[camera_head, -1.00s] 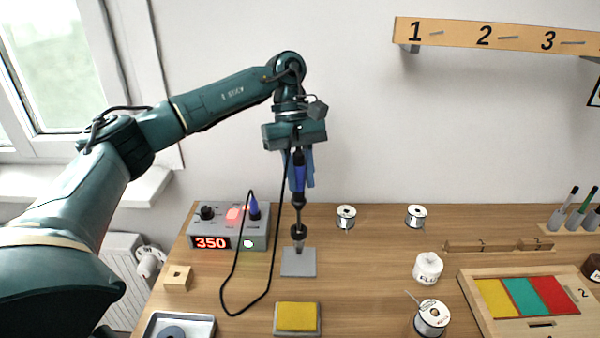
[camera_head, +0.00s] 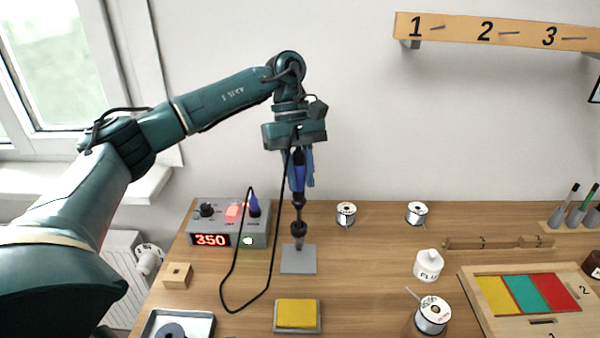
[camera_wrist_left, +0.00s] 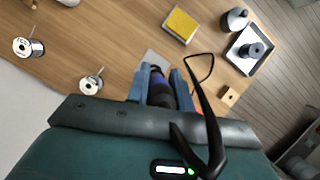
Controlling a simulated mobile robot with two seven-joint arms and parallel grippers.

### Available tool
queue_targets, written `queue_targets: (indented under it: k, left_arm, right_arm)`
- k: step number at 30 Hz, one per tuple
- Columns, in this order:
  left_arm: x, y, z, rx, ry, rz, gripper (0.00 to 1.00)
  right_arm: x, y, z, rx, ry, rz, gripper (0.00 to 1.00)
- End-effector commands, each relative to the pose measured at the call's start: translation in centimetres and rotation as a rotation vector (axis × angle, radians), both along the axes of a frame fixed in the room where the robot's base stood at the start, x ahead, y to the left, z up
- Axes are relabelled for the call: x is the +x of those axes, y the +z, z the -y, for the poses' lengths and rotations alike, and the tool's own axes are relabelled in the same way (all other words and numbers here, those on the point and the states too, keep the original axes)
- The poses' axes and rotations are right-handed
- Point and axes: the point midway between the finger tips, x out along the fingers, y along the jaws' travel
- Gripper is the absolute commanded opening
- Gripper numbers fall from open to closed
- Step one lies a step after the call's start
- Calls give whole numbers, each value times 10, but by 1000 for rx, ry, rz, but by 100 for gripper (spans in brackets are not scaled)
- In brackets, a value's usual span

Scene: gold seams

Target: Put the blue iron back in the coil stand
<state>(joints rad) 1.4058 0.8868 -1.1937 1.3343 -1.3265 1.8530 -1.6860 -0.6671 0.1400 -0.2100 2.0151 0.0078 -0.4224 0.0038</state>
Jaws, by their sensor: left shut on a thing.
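The blue iron (camera_head: 298,172) hangs upright, tip down, in my left gripper (camera_head: 299,170), whose blue fingers are shut on its handle. The iron also shows in the left wrist view (camera_wrist_left: 160,92) between the fingers. The coil stand (camera_head: 298,233) has a grey square base (camera_head: 298,262) on the table. The iron's shaft is directly above the coil and its lower end meets the coil's top; I cannot tell how deep it sits. A black cord runs from the iron to the grey station (camera_head: 227,222) that reads 350. My right gripper is not in view.
A yellow sponge (camera_head: 297,314) lies in front of the stand. A wooden block (camera_head: 177,275) and a tray (camera_head: 152,325) are at front left. Solder spools (camera_head: 346,213), a flux pot (camera_head: 428,265) and a colour-panelled board (camera_head: 480,314) are to the right. A numbered rail (camera_head: 500,30) is on the wall.

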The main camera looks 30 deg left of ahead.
Motion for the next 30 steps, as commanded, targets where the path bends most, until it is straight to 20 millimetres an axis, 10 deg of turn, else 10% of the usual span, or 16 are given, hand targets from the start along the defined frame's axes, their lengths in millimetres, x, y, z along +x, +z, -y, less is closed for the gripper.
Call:
queue_targets:
  k: [30]
  left_arm:
    - [0, -26, 0, 1, -1, 1, 0]
  right_arm:
    - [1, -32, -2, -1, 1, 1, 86]
